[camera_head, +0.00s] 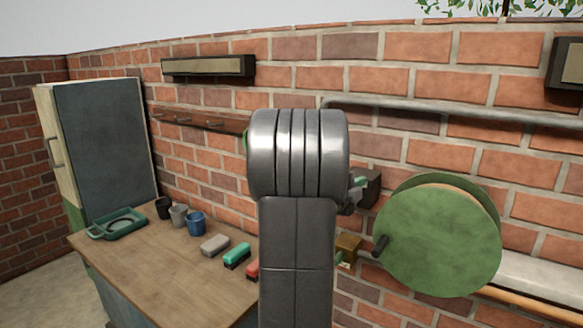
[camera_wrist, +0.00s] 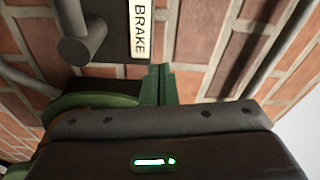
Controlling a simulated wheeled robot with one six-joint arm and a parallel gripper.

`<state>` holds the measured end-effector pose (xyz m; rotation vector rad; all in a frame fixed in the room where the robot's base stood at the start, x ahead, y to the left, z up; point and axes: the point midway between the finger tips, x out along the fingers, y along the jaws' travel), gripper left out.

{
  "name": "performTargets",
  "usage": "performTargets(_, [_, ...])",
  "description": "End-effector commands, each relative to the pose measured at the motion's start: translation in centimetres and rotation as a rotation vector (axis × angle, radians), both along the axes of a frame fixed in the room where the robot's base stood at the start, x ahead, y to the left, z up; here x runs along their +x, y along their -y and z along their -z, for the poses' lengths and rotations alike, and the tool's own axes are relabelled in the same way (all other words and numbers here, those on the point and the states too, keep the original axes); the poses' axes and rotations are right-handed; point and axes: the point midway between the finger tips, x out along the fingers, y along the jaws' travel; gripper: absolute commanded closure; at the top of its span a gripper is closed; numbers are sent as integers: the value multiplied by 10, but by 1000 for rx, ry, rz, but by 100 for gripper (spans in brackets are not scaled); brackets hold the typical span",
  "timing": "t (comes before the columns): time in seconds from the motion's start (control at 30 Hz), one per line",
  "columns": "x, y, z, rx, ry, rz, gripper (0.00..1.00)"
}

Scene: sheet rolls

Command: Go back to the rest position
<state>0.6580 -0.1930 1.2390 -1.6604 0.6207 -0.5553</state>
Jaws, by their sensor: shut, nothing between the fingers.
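My gripper shows in the wrist view as two green fingers (camera_wrist: 160,80) pressed together above the dark gripper body. They are shut and empty, pointing toward the brick wall just below a white label (camera_wrist: 140,28) reading "BRAKE".
A large green reel (camera_head: 445,240) with a dark handle is on the wall right of my arm. A pipe (camera_head: 450,112) runs above it. A wooden workbench (camera_head: 150,265) at left holds cups, a green tray (camera_head: 118,224) and several small blocks. A cabinet (camera_head: 105,140) stands behind.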

Motion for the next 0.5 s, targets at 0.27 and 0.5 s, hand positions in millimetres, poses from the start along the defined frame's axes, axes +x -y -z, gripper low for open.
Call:
performTargets(0.27, [-25,8,-1,-2,-1,-4,100])
performTargets(0.5, [-41,-7,-2,-3,-3,-3,100])
